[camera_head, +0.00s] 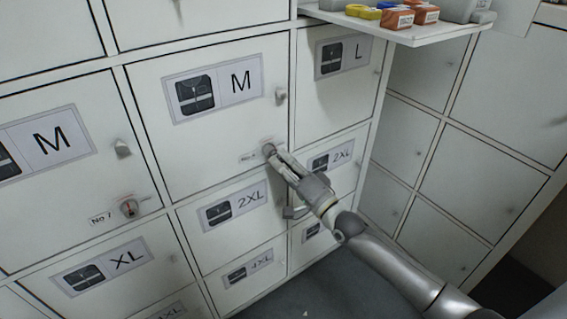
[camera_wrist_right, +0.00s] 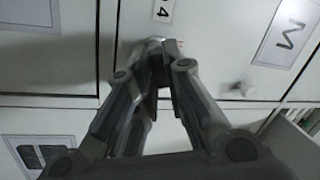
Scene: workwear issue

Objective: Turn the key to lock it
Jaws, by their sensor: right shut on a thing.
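My right gripper (camera_head: 272,153) reaches in from the lower right to the lock on the white M locker door (camera_head: 215,140) in the head view. Its fingers are shut at the lock; the key between them is hidden by the fingertips. In the right wrist view the fingers (camera_wrist_right: 157,55) come together at the door, beside a number label (camera_wrist_right: 164,10). The M door looks closed. My left gripper is not in view.
Another M locker door (camera_head: 75,190) at the left has its own lock (camera_head: 129,208) and a handle. A shelf (camera_head: 400,28) with colored boxes juts out above the right lockers. The grey floor (camera_head: 330,290) is clear.

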